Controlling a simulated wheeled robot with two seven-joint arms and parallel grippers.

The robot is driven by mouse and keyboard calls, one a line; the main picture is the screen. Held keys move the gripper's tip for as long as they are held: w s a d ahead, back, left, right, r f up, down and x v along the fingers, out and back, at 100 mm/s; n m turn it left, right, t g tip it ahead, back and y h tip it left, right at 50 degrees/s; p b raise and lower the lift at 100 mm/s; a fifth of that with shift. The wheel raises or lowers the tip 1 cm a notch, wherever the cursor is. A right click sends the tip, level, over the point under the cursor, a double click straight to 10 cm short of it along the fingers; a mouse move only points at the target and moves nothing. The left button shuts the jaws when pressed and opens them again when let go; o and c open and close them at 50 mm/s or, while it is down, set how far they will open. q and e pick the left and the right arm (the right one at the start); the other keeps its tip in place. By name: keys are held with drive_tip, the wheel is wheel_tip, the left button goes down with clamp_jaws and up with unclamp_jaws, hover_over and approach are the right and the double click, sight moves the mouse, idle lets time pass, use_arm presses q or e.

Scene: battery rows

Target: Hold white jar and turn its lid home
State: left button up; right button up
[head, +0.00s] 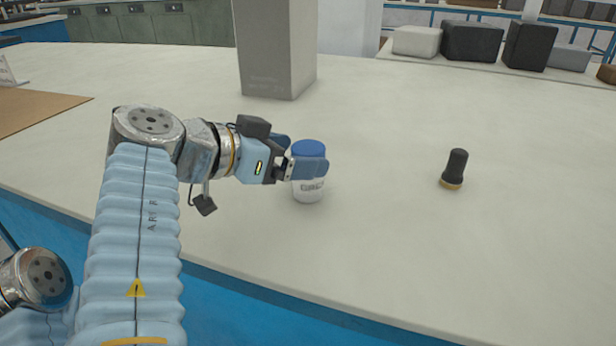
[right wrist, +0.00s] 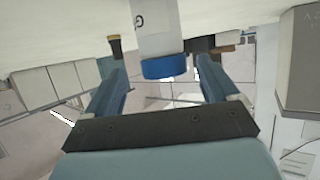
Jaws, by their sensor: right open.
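The white jar (head: 308,190) stands upright on the pale table, with its blue lid (head: 308,149) on top. I cannot tell how tightly the lid sits. My right gripper (head: 300,160) is open, with its fingers around the jar near the lid; one finger hides part of the jar. In the right wrist view the jar (right wrist: 157,35) appears upside down with its blue lid (right wrist: 164,67) between the open fingers (right wrist: 160,70), and gaps show on both sides. My left gripper is not in view.
A black flashlight-like object (head: 455,168) with a yellowish base stands to the right on the table (head: 400,250). A grey square column (head: 275,50) stands behind the jar. A brown board (head: 40,108) lies at the far left. The table around the jar is clear.

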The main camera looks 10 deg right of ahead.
sight(315, 153)
drive_tip(key=x, duration=0.5)
drive_tip(key=shift+w+r, duration=0.1)
drive_tip(key=shift+w, duration=0.15)
drive_tip(key=c, duration=1.2)
wheel_tip(315, 153, up, 10)
drive_tip(key=shift+r+p, duration=0.1)
drive_tip(key=shift+p, duration=0.7)
